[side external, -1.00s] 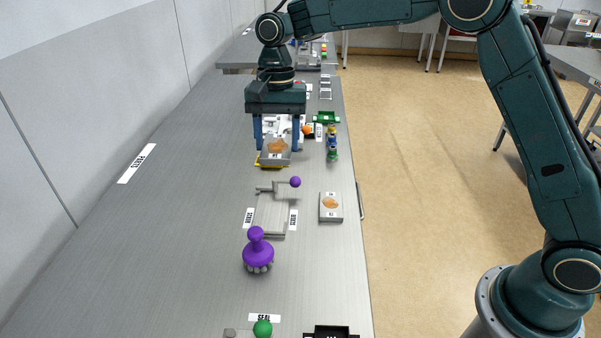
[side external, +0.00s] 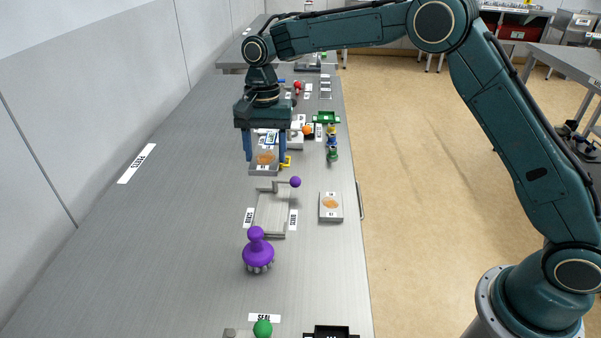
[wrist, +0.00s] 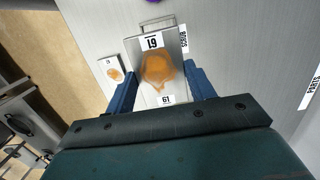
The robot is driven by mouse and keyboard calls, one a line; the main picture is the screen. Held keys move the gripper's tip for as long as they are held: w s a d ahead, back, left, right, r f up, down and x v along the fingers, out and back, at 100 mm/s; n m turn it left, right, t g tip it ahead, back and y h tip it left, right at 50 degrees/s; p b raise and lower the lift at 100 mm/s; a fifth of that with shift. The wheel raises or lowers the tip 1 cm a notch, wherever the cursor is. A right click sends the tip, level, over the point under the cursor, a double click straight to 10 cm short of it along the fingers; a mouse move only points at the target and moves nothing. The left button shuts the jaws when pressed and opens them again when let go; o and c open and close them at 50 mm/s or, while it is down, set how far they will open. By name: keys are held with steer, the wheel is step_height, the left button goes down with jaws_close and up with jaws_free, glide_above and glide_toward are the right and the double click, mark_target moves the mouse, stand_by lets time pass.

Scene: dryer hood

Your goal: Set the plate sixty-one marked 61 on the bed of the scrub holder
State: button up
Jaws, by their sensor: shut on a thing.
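My gripper (side external: 265,160) is shut on a grey square plate (side external: 264,171) with an orange-brown smear, held level above the bench. In the wrist view the plate (wrist: 172,42) sits between my fingers (wrist: 160,86), with a label at each end that seems to read 61, one of them inverted. The scrub holder (side external: 271,212) is a grey bed with a small clamp arm and purple knob (side external: 295,182). It lies nearer the side camera than the plate, apart from it. In the wrist view the held plate hides most of the holder; a SCRUB label (wrist: 184,39) shows beside it.
A similar smeared plate (side external: 331,207) lies right of the holder. A purple knobbed brush (side external: 258,252) stands in front. Behind are a yellow part (side external: 286,161), small coloured figures (side external: 332,145) and a green tray (side external: 326,117). The left of the bench is clear.

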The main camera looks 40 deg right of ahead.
mark_target(267, 151)
step_height(267, 151, down, 16)
steer(key=shift+f, duration=0.15)
stand_by(0.7)
steer(key=shift+f, duration=0.1)
steer(key=o, duration=1.2)
steer(key=shift+c, duration=0.2)
steer(key=shift+w+d+r, duration=0.15)
steer(key=shift+r, duration=1.9)
steer(key=shift+w+d+r, duration=0.2)
steer(key=shift+r, duration=1.8)
steer(key=shift+w+d+r, duration=0.15)
steer(key=shift+r, duration=1.9)
